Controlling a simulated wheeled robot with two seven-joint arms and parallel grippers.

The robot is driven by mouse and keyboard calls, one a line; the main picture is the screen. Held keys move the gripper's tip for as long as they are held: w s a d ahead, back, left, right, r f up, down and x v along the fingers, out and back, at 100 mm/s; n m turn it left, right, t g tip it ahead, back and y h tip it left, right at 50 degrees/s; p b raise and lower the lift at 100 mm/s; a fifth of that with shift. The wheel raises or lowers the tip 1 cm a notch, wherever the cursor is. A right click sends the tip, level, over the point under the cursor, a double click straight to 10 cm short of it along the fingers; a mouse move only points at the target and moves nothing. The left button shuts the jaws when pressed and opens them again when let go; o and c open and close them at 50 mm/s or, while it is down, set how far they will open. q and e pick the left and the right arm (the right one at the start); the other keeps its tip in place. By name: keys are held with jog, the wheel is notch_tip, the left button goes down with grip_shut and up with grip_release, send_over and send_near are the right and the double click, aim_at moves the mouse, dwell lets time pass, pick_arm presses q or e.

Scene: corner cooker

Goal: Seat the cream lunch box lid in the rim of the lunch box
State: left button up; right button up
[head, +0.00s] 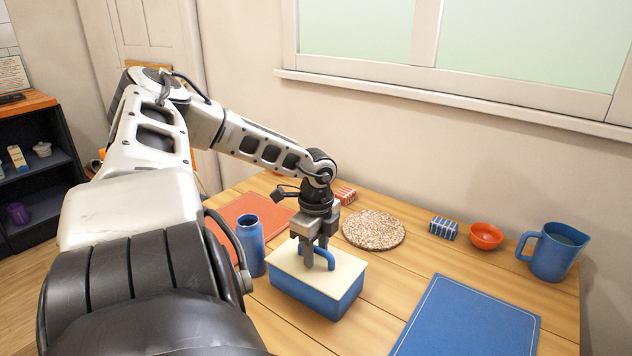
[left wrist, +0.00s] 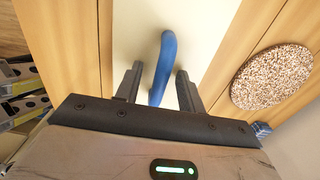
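The cream lunch box lid (head: 345,273), with a blue arched handle (head: 329,256), lies on top of the blue lunch box (head: 327,301) on the table. The lid looks about level and lines up with the box outline; I cannot tell whether it sits inside the rim. My left gripper (head: 316,257) points down over the lid with its fingers around the handle. In the left wrist view the blue handle (left wrist: 165,60) stands between the two fingers with a gap on each side, so the gripper is open. My right gripper is not in view.
A blue bottle (head: 251,246) stands close left of the box, by an orange mat (head: 247,209). A speckled round mat (head: 373,230) lies behind. A blue mat (head: 470,322) lies right. An orange bowl (head: 486,236) and blue jug (head: 553,252) stand at the back right.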

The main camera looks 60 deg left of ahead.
aim_at(315, 247)
pick_arm(q)
notch_tip(315, 247, up, 16)
dwell(0.4)
jog(key=shift+s+f, duration=0.1)
dwell(0.4)
